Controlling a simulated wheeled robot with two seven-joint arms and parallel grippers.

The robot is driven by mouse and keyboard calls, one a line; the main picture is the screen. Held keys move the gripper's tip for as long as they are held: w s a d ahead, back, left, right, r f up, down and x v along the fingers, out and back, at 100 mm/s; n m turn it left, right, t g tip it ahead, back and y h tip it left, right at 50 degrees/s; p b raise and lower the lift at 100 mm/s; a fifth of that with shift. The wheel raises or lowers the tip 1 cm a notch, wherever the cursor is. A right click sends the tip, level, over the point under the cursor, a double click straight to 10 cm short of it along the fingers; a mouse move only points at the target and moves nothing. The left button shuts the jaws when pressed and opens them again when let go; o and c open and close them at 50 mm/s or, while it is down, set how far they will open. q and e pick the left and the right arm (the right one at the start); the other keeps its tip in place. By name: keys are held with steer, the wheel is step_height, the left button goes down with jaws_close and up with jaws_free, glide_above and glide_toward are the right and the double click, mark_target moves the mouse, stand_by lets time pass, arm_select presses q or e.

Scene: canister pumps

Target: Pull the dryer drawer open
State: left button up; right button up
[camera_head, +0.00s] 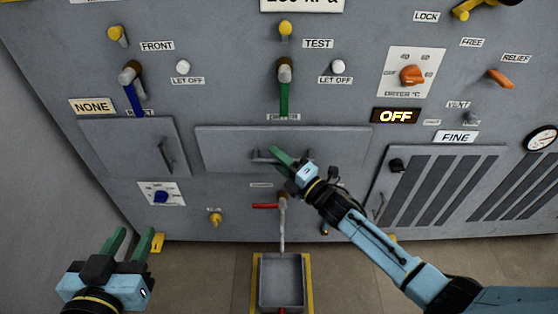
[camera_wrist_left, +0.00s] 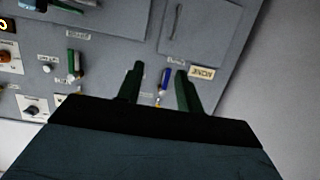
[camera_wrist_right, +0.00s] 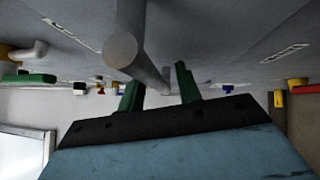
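A wide grey drawer front (camera_head: 225,146) with a horizontal bar handle (camera_head: 262,156) is in the middle of the machine in the head view; it looks flush with the panel. My right gripper (camera_head: 288,160) is at the handle's right part, its green fingers pointing at the drawer. In the right wrist view the round grey bar (camera_wrist_right: 148,70) runs toward the space between the spread fingers (camera_wrist_right: 158,88). Whether it touches them I cannot tell. My left gripper (camera_head: 130,241) is open and empty, low at the left, away from the panel; its spread fingers also show in the left wrist view (camera_wrist_left: 160,88).
A smaller door (camera_head: 125,145) with a vertical handle is left of the drawer. A green lever (camera_head: 284,95) is above it. Below are a red-handled valve (camera_head: 266,206) and a grey tray (camera_head: 282,285) on the floor. Slatted vents (camera_head: 440,185) are at the right.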

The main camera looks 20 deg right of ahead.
jaws_close()
stand_by(0.4)
